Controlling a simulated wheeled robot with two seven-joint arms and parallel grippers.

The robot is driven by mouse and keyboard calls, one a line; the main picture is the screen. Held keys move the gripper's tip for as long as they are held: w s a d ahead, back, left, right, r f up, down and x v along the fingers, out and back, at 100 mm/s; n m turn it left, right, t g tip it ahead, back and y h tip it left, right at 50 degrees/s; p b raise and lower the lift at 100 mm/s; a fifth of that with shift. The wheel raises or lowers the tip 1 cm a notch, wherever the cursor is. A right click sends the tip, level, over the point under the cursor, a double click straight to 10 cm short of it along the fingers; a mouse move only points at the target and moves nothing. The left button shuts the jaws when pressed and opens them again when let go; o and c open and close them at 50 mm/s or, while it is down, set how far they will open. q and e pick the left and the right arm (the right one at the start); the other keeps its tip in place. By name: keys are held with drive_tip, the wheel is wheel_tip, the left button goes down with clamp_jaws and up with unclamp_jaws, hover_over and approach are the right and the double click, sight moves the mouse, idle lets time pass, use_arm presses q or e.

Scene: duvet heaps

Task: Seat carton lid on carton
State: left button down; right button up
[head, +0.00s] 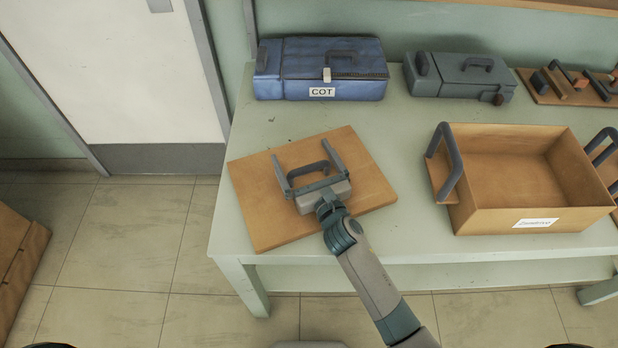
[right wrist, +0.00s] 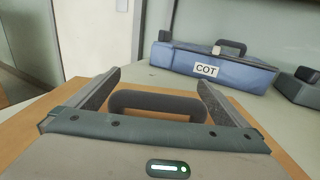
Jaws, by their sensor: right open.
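The carton lid (head: 258,212) is a flat brown board lying on the left part of the table, turned at an angle. A dark handle (head: 310,171) stands on its top. The carton (head: 487,219) is an open brown box with grey side handles and a white label, apart from the lid on the right. My right gripper (head: 306,168) is open over the lid, its fingers on either side of the handle. In the right wrist view the handle (right wrist: 157,101) lies between the two spread fingers, with a gap at each side. My left gripper is out of view.
The pale green table (head: 405,150) has bare room between lid and carton. A blue COT case (head: 300,70) and a grey case (head: 452,78) stand at the back. A wooden board (head: 546,96) with small parts lies at the back right.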

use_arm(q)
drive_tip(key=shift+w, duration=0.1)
use_arm(e)
drive_tip(key=c, duration=0.7)
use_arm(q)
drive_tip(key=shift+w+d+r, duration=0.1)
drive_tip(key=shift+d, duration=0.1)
use_arm(e)
drive_tip(key=shift+c, duration=0.2)
drive_tip(key=shift+r, duration=0.15)
drive_tip(key=shift+r, duration=0.25)
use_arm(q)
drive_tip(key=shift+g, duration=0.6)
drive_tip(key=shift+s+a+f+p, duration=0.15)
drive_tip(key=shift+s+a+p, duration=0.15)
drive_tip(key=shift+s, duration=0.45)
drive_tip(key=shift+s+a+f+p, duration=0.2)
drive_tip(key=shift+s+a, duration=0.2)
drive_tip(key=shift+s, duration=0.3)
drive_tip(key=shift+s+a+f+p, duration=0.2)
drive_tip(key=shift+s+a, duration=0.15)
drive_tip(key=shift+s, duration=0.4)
use_arm(e)
wheel_tip(320, 180, up, 9)
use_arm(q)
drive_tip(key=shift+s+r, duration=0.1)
